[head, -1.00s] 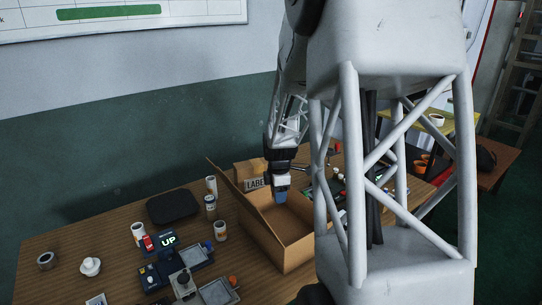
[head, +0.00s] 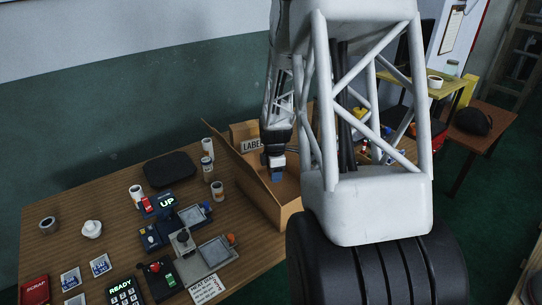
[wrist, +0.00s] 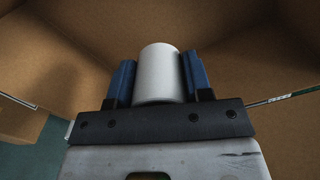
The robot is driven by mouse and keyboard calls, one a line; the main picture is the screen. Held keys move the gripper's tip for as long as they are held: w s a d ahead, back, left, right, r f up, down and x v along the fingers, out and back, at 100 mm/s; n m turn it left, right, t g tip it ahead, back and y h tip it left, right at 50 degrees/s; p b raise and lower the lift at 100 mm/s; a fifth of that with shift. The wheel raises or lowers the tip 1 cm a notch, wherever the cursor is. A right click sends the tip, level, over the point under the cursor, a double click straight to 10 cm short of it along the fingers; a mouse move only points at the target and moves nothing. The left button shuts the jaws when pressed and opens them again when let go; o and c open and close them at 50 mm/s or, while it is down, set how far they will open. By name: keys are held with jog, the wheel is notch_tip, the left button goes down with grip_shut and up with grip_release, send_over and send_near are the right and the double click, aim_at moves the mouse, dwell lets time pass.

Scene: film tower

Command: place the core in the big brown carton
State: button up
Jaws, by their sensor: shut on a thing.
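The big brown carton (head: 257,192) stands open on the table in the head view, with a tall flap raised on its left. My gripper (head: 277,174), with blue fingers, points down into the carton's opening. In the wrist view, my gripper (wrist: 158,75) is shut on the core (wrist: 160,72), a plain white cylinder held between both fingers. Brown carton walls (wrist: 240,70) surround it in that view. The core's far end is hidden, and I cannot tell its height above the carton's floor. In the head view the core cannot be made out.
A smaller box marked LABEL (head: 243,131) stands behind the carton. Several white canisters (head: 207,148), a black tray (head: 171,169) and a dark device (head: 165,212) stand left of it. My arm covers the carton's right side. Bare tabletop (head: 110,195) lies at the left.

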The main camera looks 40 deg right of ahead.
send_over(274, 191)
jog(key=s+a, duration=0.2)
jog(key=shift+s+d+f, duration=0.1)
jog(key=shift+f, duration=1.3)
jog(key=shift+d+f, duration=0.1)
jog(key=shift+f, duration=1.25)
jog(key=shift+f, duration=1.85)
jog(key=shift+f, duration=0.1)
jog(key=o, duration=1)
jog(key=shift+r, duration=6.1)
